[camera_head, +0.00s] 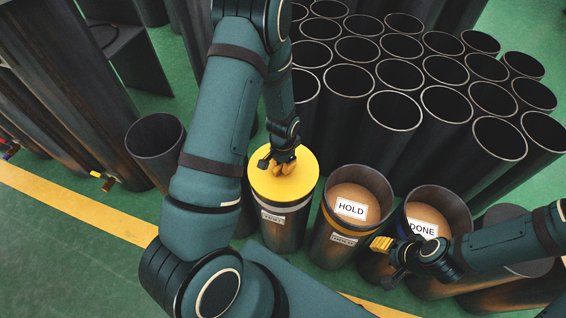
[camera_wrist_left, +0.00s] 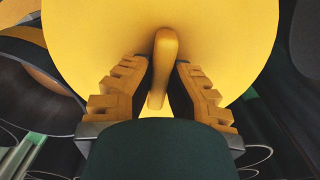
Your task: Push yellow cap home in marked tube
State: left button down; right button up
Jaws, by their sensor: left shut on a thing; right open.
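The yellow cap (camera_head: 262,183) lies across the top of a dark tube (camera_head: 283,236) with a small white label whose text I cannot read clearly. My left gripper (camera_head: 283,166) is over the cap, shut on its upright handle. In the left wrist view the handle (camera_wrist_left: 164,52) stands between the fingers (camera_wrist_left: 162,75), with the cap's yellow disc (camera_wrist_left: 90,25) behind. I cannot tell how deep the cap sits in the tube. My right gripper (camera_head: 384,247) is open and empty, in front of the HOLD and DONE tubes.
The HOLD tube (camera_head: 333,222) and DONE tube (camera_head: 455,208) stand to the right, each with a labelled tan surface inside. Several open dark tubes (camera_head: 395,108) crowd behind. An open tube (camera_head: 156,136) stands left, near a yellow floor line (camera_head: 80,208). Green floor is clear at lower left.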

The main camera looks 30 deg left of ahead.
pick_arm(q)
jog(key=shift+f, duration=0.5)
jog(key=c, duration=1)
grip_release()
jog(key=shift+c, duration=0.2)
notch_tip(320, 180, up, 12)
jog(key=n+h, duration=0.2)
send_over(306, 188)
jog(key=s+d, duration=0.1)
jog(key=s, duration=0.2)
notch_tip(306, 188, down, 8)
jog(key=s+d+f+n+t+h, duration=0.1)
jog(key=s+d+f+n, duration=0.1)
jog(key=d, duration=0.4)
jog(key=shift+s+d+n+t+h, duration=0.4)
jog(key=shift+s+n, duration=0.1)
jog(key=shift+s, duration=0.6)
